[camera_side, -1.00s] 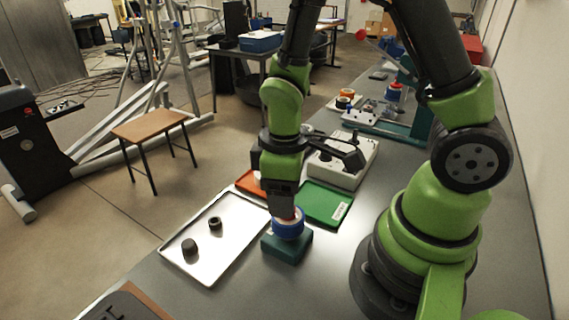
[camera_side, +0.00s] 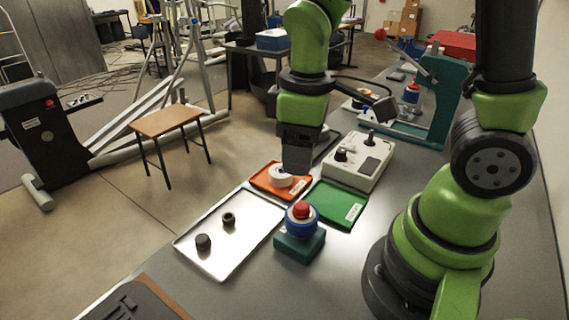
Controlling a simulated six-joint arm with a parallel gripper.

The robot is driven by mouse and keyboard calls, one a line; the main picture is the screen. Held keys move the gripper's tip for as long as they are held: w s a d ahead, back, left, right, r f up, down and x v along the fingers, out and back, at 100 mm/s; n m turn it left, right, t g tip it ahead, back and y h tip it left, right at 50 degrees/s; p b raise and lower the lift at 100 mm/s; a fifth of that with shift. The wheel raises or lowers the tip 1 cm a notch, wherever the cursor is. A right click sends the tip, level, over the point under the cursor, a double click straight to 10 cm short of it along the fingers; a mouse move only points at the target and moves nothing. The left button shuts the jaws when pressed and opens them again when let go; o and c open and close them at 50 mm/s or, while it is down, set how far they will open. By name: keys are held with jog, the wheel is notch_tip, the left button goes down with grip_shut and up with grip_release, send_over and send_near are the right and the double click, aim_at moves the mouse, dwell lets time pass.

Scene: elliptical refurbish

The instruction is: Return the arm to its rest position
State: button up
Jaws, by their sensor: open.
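A blue round part with a red top (camera_side: 301,216) sits upright on a teal block (camera_side: 300,246), below and apart from my gripper.
A metal tray (camera_side: 243,240) holds two dark round parts. A green tray (camera_side: 330,205) and a white control box (camera_side: 359,160) lie to the right of the gripper. A teal press-like stand (camera_side: 447,95) rises further back. Bare table lies in front of the teal block.

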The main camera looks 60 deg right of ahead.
jog(key=s+r+m+t+y, duration=0.1)
jog(key=s+r+m+t, duration=0.5)
jog(key=r, duration=0.6)
jog(key=shift+s+m+t+y, duration=0.4)
jog(key=shift+s+m, duration=0.15)
jog(key=shift+m, duration=0.45)
